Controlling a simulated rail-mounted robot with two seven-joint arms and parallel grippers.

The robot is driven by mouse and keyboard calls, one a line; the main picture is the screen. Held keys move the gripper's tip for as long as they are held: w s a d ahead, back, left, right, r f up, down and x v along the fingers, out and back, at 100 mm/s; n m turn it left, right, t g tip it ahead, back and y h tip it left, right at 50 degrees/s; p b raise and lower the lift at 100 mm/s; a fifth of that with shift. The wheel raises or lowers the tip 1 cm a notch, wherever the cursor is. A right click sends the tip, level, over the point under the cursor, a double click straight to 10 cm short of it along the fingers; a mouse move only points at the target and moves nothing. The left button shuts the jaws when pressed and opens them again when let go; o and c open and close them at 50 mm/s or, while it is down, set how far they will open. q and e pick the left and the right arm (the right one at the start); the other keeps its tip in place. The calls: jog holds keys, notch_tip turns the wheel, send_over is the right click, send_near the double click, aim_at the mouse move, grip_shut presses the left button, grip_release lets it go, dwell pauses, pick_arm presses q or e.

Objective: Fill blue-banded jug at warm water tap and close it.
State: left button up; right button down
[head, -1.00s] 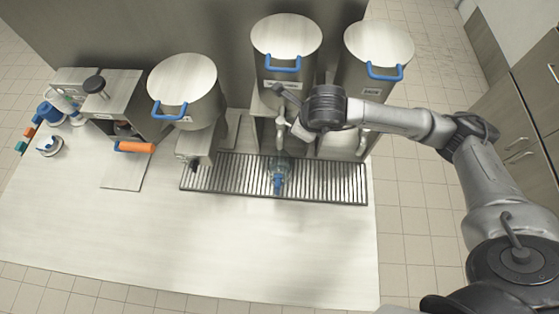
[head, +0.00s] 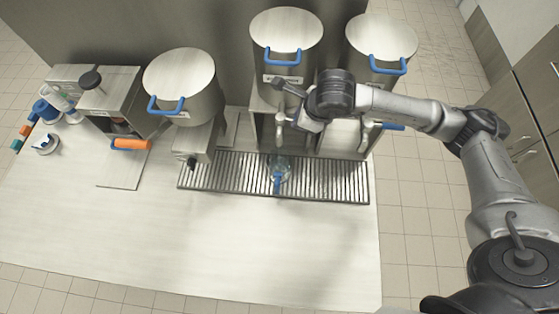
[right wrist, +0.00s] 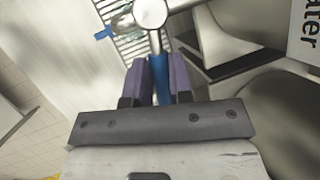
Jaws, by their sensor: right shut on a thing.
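The jug (head: 281,168) is clear with a blue handle. It stands on the drip grate under the spout of the middle tap (head: 280,130), and part of it with its handle shows at the upper left of the right wrist view (right wrist: 104,35). My right gripper (head: 292,118) is at that tap. In the right wrist view its purple fingers (right wrist: 160,78) are shut around the tap's blue lever (right wrist: 158,68), below the round metal tap body (right wrist: 150,12). I cannot tell whether water is running. My left gripper is not in view.
The slatted drip grate (head: 225,178) runs under the taps. Lidded urns with blue handles stand behind, at the left (head: 182,80), middle (head: 286,35) and right (head: 382,40). A machine with an orange handle (head: 131,143) stands at left. The front counter (head: 250,250) is clear.

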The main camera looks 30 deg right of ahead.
jog(key=shift+w+d+n+y, duration=0.2)
jog(key=shift+n+y, duration=0.1)
jog(key=shift+n, duration=0.3)
jog(key=shift+w+d+f+n+b, duration=0.2)
jog(key=shift+n+b, duration=0.1)
jog(key=shift+b, duration=0.5)
jog(key=shift+r+n+y, duration=0.15)
jog(key=shift+n+y, duration=0.15)
jog(key=shift+n, duration=0.1)
